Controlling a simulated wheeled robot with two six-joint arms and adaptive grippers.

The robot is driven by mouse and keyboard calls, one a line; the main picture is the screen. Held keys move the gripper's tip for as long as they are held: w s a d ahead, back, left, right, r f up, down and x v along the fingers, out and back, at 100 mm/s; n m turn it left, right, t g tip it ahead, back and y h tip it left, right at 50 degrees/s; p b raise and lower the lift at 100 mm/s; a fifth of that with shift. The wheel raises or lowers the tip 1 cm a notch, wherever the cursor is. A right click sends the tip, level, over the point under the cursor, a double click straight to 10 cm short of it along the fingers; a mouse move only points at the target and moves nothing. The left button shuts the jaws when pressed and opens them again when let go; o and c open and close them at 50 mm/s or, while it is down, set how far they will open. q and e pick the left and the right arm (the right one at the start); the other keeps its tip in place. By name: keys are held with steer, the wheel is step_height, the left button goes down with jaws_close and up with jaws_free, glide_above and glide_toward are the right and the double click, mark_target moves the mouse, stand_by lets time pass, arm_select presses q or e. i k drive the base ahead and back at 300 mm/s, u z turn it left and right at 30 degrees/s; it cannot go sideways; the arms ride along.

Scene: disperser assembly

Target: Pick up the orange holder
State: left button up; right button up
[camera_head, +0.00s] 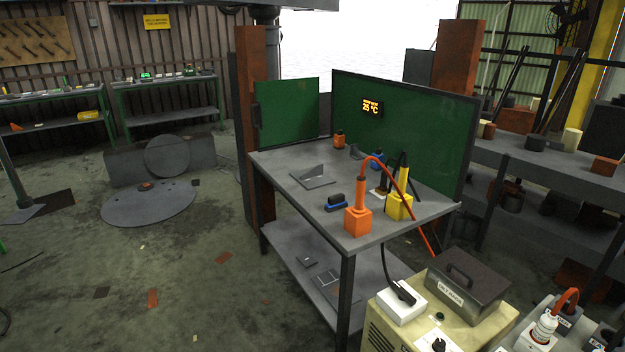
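The orange holder (357,222) is a block standing upright near the front edge of the grey worktable (290,178). An orange handle (361,192) rises from its top, and a red cable (408,198) arcs from the handle to the right and down past the table edge. A smaller orange object (339,141) stands at the back of the table. Neither of my grippers is in view.
A yellow holder (399,207) stands close to the right of the orange one. A blue-black object (336,203) lies to its left. Green panels (400,140) close off the back. A beige machine (440,325) stands in front at the right. Open floor lies left.

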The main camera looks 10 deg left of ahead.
mark_target(358, 208)
steer(key=u, duration=0.45)
steer(key=i, duration=0.45)
steer(key=u, duration=0.6)
steer(key=i, duration=0.9)
steer(key=z, duration=0.3)
